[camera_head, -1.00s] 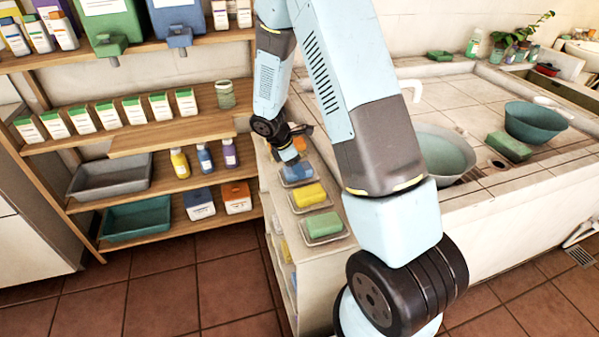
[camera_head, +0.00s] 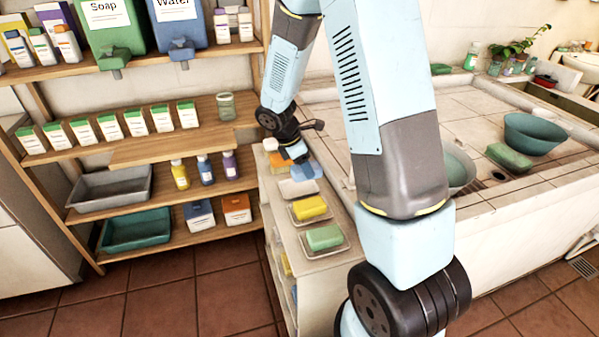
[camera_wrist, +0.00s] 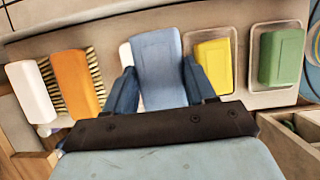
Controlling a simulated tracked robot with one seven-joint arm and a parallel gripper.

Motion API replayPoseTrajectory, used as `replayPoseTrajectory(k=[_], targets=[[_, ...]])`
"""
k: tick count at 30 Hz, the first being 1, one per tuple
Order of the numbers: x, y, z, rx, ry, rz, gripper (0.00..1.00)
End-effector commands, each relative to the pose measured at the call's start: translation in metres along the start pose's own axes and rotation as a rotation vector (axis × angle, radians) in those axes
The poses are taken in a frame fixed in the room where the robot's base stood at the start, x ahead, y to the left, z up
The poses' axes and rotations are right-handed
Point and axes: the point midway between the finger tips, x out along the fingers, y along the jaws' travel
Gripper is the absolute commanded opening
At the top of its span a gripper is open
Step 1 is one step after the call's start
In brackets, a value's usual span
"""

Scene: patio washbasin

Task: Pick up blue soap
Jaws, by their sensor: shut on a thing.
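The blue soap (camera_wrist: 158,65) is a light blue block between the two blue fingers of my gripper (camera_wrist: 160,88) in the wrist view. My gripper is shut on it. The fingertips are small in the head view, and part of the soap's sides is hidden by the fingers in the wrist view.
A yellow soap (camera_head: 310,207) and a green soap (camera_head: 324,237) lie in dishes nearer on the ledge. The shelf (camera_head: 150,150) stands left; the basin counter (camera_head: 460,110) is right.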

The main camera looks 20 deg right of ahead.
Motion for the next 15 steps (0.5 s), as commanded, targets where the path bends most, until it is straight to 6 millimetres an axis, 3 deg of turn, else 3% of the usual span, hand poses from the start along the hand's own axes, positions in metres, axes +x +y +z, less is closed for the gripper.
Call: replayPoseTrajectory(k=[3, 9, 15], targets=[[-0.017, -0.015, 0.014, 0.002, 0.001, 0.004, 0.18], [-0.026, -0.053, 0.035, 0.000, 0.000, 0.002, 0.18], [-0.033, -0.079, 0.050, 0.000, 0.000, 0.002, 0.18]])
